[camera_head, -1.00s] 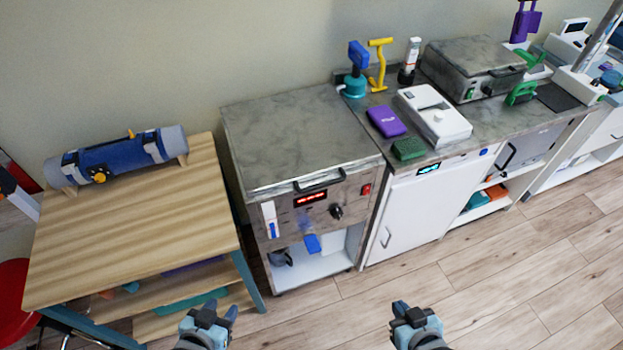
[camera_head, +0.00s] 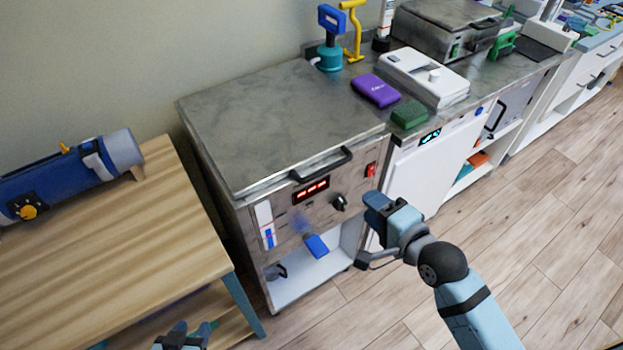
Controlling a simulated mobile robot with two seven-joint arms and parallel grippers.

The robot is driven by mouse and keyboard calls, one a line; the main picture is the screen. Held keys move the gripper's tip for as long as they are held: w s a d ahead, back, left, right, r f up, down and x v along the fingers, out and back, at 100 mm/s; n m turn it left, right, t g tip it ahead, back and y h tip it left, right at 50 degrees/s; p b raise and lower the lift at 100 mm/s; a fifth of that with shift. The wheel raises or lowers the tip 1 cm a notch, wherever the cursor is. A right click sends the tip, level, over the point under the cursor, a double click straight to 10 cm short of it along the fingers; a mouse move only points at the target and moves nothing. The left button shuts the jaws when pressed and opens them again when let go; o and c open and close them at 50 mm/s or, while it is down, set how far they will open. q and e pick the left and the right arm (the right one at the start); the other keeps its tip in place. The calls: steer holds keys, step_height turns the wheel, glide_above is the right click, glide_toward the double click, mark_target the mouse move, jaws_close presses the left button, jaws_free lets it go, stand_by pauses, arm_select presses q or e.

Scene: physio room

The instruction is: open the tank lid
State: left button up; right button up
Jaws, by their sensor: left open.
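The tank is the steel cabinet in the middle, with a flat grey mottled lid (camera_head: 285,115) on top. The lid lies shut. A dark bar handle (camera_head: 321,164) sits at its front edge. The tank's front (camera_head: 285,212) carries a red-lit display, a black knob and a red switch. My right gripper (camera_head: 370,206) is in front of the tank's right side, below and right of the handle, and apart from it; its jaw opening is unclear. My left gripper (camera_head: 184,336) is open and empty at the bottom edge, partly cut off, well below the lid.
A wooden table (camera_head: 110,235) with a blue roll-like device (camera_head: 70,178) stands at the left. The counter at the right holds a purple box (camera_head: 376,90), a green block (camera_head: 409,116) and a white device (camera_head: 425,76). The lid's top is bare.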

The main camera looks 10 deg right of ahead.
mark_target(330, 170)
steer(key=shift+m, duration=0.3)
steer(key=x, duration=0.9)
steer(key=b+x, duration=0.1)
steer(key=x, duration=0.4)
steer(key=shift+r, duration=0.4)
jaws_close()
